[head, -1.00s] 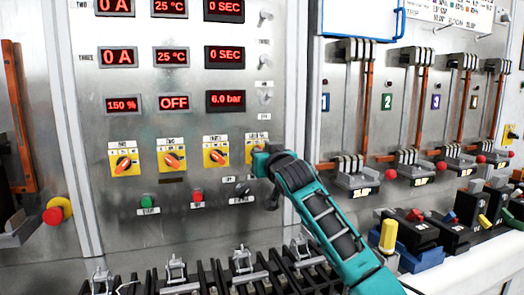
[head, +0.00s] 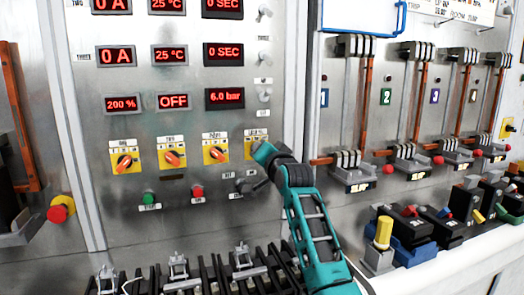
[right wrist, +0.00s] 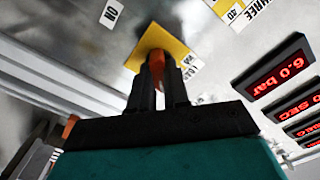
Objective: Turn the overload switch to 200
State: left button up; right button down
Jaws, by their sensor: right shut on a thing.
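The overload switch (head: 249,147) is the rightmost of the yellow-plated rotary switches on the metal panel, mostly covered by my right gripper (head: 260,153). In the right wrist view its yellow plate (right wrist: 176,40) shows ahead, and the right gripper (right wrist: 158,68) is shut on its orange knob (right wrist: 157,58). The knob's pointer and dial marks are hidden or too small to read. The percent display (head: 122,103) at the left reads 200 %. My left gripper is out of view.
Three similar switches, such as the leftmost one (head: 125,158), sit in a row to the left. A green button (head: 149,197) and a red button (head: 197,192) lie below. Breaker levers and numbered columns stand on the right panel. Black terminals line the bottom.

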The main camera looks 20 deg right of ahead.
jog(key=shift+d+r, duration=0.1)
jog(key=shift+r, duration=0.25)
jog(key=c, duration=1.4)
grip_release()
jog(key=shift+c, duration=0.2)
jog(key=o, duration=0.3)
jog(key=shift+w+f, duration=0.1)
jog(key=shift+f, duration=0.1)
jog(key=shift+o, duration=0.2)
jog(key=shift+f, duration=0.1)
jog(key=s, duration=1.3)
jog(key=shift+d+b, duration=0.2)
jog(key=shift+b, duration=0.2)
